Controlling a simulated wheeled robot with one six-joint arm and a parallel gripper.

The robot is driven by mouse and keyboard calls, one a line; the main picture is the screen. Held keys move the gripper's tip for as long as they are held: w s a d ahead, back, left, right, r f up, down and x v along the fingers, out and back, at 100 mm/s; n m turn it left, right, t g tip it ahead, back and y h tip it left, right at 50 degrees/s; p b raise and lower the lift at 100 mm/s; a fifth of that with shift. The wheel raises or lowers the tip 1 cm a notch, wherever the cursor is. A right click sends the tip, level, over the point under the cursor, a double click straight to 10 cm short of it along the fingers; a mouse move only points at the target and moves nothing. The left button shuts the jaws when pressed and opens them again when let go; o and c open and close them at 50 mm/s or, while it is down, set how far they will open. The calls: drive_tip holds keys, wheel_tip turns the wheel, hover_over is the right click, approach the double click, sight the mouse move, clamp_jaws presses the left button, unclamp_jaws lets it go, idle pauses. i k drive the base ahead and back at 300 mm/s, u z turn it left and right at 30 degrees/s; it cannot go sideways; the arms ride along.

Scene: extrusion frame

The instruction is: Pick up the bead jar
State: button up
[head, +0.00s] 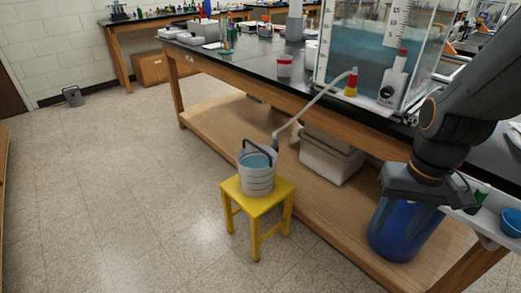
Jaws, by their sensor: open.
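Two small containers on the black bench could be the bead jar, and I cannot tell which is. One is a white tub with a red band (284,65), left of the clear water tank (352,55). The other is a small red and yellow container (351,83) at the tank's front, where the pale hose (318,98) ends. My gripper (428,190) is at the right, in front of the bench edge and above a blue barrel (398,230). It is open and apart from both containers. Its fingertips are hard to make out.
A grey bucket of water (257,172) stands on a yellow stool (258,200) beside the bench's lower shelf (240,130). A white bin (328,158) sits on that shelf. A blue bowl (512,222) is at the right edge.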

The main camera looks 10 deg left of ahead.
sight(284, 61)
drive_tip(key=u, duration=0.55)
drive_tip(key=k, duration=0.7)
drive_tip(key=u, duration=0.9)
drive_tip(key=k, duration=0.55)
drive_tip(key=u, duration=0.85)
drive_tip(key=i, duration=1.6)
drive_tip(key=z, duration=0.4)
drive_tip(key=i, duration=1.05)
drive_tip(key=z, duration=1.7)
drive_tip(key=i, duration=0.7)
drive_tip(key=z, duration=0.65)
